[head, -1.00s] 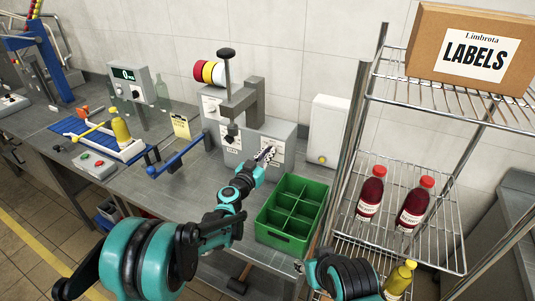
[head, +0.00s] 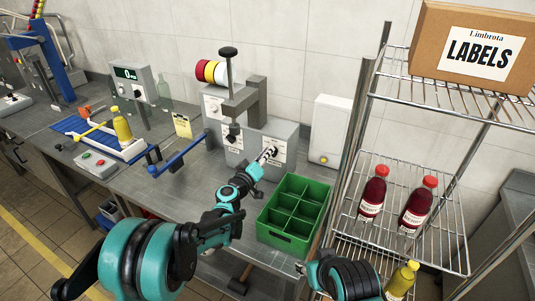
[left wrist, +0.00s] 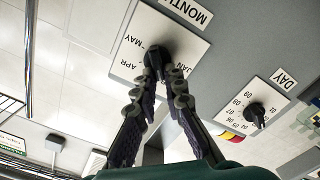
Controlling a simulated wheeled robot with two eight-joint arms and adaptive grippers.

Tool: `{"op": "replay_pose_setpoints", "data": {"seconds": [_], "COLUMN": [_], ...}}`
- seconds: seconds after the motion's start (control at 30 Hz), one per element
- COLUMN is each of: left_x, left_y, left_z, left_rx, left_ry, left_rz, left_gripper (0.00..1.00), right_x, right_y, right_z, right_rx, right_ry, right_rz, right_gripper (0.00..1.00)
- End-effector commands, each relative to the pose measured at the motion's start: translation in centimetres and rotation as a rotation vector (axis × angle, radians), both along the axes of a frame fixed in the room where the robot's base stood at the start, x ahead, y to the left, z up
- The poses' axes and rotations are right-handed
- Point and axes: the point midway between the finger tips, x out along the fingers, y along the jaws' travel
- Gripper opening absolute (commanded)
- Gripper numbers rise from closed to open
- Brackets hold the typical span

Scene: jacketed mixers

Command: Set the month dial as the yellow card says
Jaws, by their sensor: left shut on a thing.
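The month dial is a dark knob (left wrist: 158,50) on a white plate in the left wrist view. MONTH, MAY, APR and part of JAN are readable around it; the other marks and the pointer are hidden by my fingers. My left gripper (left wrist: 160,76) is shut on this knob, with a fingertip at each side. In the head view my left gripper (head: 266,157) reaches the month plate (head: 278,148) on the front of the grey coder. The yellow card (head: 182,125) stands on the bench left of the coder; its writing is too small to read. My right gripper is out of view.
The day dial (left wrist: 257,114) is beside the month dial. A green divided crate (head: 285,237) stands on the bench right of my left forearm. A blue lever (head: 180,160) lies left of the coder. A wire rack (head: 400,235) with red bottles stands at right.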

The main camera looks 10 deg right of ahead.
Motion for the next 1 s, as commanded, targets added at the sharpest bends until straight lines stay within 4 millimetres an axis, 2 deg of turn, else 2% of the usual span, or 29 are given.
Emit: {"op": "replay_pose_setpoints", "data": {"seconds": [0.33, 0.83, 0.9, 0.93, 1.0], "left_x": [0.07, 0.07, 0.07, 0.07, 0.08], "left_y": [0.11, 0.13, 0.13, 0.13, 0.12], "left_z": [-0.19, -0.2, -0.2, -0.2, -0.2], "left_rx": [-0.105, -0.121, -0.121, -0.121, -0.121], "left_ry": [0.076, 0.088, 0.088, 0.088, 0.088], "left_rz": [0.0, 0.0, 0.0, 0.0, 0.0], "left_gripper": [0.0, 0.0, 0.23, 0.31, 0.31], "right_x": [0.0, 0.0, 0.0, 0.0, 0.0], "right_y": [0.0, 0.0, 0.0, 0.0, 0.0], "right_z": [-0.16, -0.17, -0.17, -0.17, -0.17], "right_rx": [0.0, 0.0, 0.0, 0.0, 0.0], "right_ry": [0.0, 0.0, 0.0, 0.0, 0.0], "right_rz": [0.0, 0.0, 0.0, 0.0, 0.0], "right_gripper": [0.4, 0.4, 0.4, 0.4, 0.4]}}
